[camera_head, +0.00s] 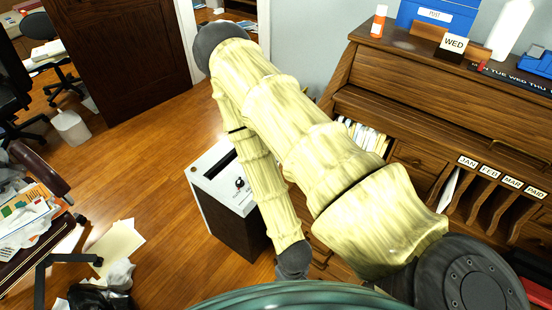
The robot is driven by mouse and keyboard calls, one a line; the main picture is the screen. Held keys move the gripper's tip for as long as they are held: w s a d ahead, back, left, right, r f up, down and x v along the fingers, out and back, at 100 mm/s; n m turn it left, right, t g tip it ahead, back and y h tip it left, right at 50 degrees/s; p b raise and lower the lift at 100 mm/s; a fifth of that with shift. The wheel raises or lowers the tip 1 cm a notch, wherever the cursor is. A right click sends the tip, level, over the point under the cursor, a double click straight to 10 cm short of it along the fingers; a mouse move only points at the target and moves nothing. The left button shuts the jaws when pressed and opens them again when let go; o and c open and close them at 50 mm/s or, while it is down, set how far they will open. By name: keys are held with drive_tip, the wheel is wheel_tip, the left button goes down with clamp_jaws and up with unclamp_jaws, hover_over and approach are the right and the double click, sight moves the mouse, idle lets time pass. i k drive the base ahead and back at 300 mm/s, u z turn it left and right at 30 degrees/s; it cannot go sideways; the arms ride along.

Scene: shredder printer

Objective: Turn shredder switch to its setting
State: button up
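The shredder (235,232) stands on the wood floor left of the desk, with a white top and a dark body. Its switch (239,184) is a small dark knob on the top panel; its exact setting is too small to read. My pale yellow arm rises from the lower right, bends at upper centre and comes down across the shredder's right side. The arm's dark wrist end shows low in the picture, near the shredder's lower right. My gripper is not visible; it is below the frame or hidden by my green body part.
A wooden roll-top desk (430,75) with labelled slots stands on the right. Papers (118,243) and a black bag (103,292) lie on the floor at lower left. Floor left of the shredder is clear.

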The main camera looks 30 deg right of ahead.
sight(240, 184)
drive_tip(key=k, duration=0.3)
drive_tip(key=u, duration=1.35)
drive_tip(key=i, duration=0.75)
drive_tip(key=z, duration=2.7)
